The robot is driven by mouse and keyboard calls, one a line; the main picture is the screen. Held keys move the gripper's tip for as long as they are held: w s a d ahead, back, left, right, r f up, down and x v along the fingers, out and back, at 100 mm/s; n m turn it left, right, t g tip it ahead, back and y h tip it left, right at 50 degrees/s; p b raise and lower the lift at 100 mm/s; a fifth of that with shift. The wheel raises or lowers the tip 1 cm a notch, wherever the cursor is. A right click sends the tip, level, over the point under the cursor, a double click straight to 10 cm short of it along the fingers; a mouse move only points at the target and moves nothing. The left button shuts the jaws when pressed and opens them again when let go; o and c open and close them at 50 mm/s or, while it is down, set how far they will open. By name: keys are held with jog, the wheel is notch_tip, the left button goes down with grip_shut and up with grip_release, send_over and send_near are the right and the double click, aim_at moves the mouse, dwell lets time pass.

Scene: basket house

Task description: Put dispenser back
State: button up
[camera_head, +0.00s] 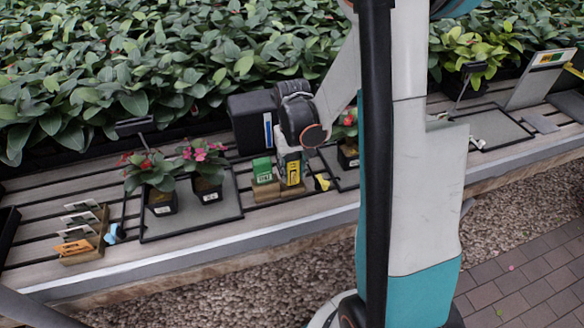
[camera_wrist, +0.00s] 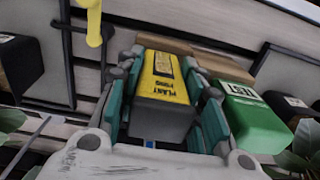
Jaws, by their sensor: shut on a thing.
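The yellow and black dispenser (camera_head: 292,173), with a label that seems to read plant food, is between the fingers of my gripper (camera_head: 289,160). The wrist view shows the same yellow dispenser (camera_wrist: 165,78) with a teal finger on each side; my gripper (camera_wrist: 165,90) is shut on it. It looks upright at a wooden block (camera_head: 294,190). I cannot tell whether it is seated in the block or just above it. The green dispenser (camera_head: 262,169) stands to the left at another wooden block (camera_head: 266,191); it is close beside my fingers in the wrist view (camera_wrist: 256,118).
A black box (camera_head: 251,125) stands behind. Potted flowers (camera_head: 207,187) on a dark tray (camera_head: 190,231) are to the left, and another pot (camera_head: 347,153) is to the right. A yellow tool (camera_head: 322,182) lies close by. A packet rack (camera_head: 82,242) is far left.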

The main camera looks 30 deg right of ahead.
dwell(0.4)
jog(key=o, duration=1)
jog(key=shift+c, duration=0.2)
